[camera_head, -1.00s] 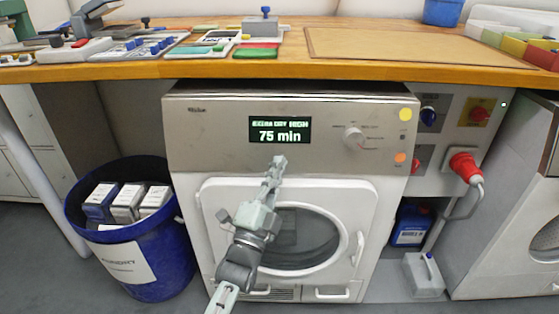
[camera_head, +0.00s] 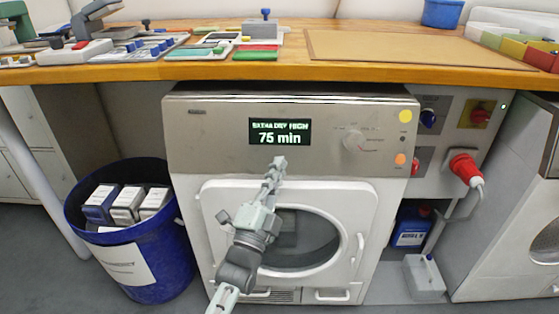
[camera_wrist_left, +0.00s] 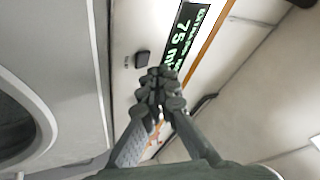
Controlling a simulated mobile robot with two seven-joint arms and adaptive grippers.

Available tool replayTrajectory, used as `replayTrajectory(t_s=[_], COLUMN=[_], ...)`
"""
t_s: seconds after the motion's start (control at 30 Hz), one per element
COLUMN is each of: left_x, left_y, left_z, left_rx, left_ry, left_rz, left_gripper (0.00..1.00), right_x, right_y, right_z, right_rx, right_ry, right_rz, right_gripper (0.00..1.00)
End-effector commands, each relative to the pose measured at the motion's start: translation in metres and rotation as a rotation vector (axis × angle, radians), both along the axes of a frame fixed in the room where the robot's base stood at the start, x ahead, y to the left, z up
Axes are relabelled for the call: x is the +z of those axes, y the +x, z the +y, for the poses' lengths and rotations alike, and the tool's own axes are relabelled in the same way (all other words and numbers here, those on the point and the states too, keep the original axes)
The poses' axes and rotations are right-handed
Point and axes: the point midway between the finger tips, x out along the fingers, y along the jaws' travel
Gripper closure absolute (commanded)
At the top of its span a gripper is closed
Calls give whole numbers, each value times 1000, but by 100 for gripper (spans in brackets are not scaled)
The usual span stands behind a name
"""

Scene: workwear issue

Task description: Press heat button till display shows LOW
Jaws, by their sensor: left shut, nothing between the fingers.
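The dryer's display (camera_head: 280,132) reads EXTRA DRY HIGH above 75 min; it also shows in the left wrist view (camera_wrist_left: 186,35). My left gripper (camera_head: 279,163) is shut and empty, its fingertips just below the display in front of the dryer panel (camera_head: 215,140). In the left wrist view the closed fingertips (camera_wrist_left: 160,84) are beside a small dark square button (camera_wrist_left: 143,60) with a tiny label I cannot read. They appear apart from the button. In the head view I cannot make out this button. My right gripper is not in view.
A round dial (camera_head: 353,139), a yellow disc (camera_head: 406,116) and an orange disc (camera_head: 400,159) are on the panel's right. A wooden worktop (camera_head: 130,70) overhangs the dryer. A blue bin (camera_head: 170,262) with boxes stands left; a red plug (camera_head: 465,168) is at right.

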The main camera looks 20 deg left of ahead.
Motion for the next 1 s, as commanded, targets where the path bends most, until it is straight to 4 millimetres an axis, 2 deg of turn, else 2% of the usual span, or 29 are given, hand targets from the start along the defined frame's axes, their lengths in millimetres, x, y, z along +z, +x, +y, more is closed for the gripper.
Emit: replayTrajectory(t_s=[1.0], left_x=[-3], left_y=[8], left_z=[2], left_rx=[0], left_ry=[0], left_rz=[0], left_gripper=[100], right_x=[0], right_y=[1], right_z=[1], right_rx=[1], right_ry=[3], right_rz=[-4], right_gripper=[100])
